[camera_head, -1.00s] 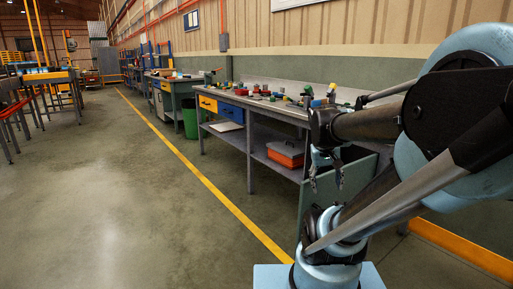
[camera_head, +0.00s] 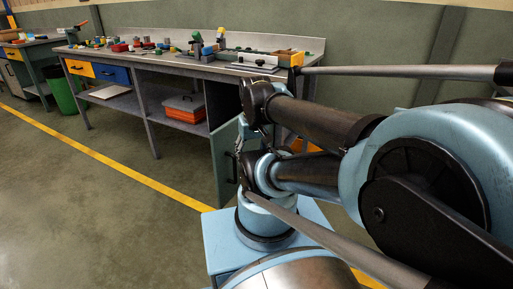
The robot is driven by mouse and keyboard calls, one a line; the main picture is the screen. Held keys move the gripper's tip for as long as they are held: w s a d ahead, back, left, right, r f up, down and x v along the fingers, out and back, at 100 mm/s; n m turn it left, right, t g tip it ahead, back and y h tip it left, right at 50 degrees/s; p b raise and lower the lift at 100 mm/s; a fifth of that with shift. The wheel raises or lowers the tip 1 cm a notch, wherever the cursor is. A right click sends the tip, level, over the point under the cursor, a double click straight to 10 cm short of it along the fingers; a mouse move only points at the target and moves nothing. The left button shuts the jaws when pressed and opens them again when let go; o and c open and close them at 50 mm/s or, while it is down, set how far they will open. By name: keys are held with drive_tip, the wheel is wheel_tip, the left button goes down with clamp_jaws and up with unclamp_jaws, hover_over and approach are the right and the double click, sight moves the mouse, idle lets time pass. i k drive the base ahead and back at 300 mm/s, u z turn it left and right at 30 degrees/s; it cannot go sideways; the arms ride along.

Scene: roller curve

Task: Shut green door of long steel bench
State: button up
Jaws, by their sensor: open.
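The long steel bench (camera_head: 185,72) runs along the wall, with a grey top. Its green door (camera_head: 222,172) stands open at the right end, swung out toward me, with a dark handle on its face. The cupboard behind the door is mostly hidden by my arm.
Tools and small parts lie on the bench top. A green bin (camera_head: 61,92) stands at the left. The floor left of the yellow line (camera_head: 120,165) is clear.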

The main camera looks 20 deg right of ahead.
sight(226, 166)
drive_tip(key=z, duration=0.75)
drive_tip(key=k, duration=2.05)
drive_tip(key=u, duration=0.5)
drive_tip(key=i, duration=1.05)
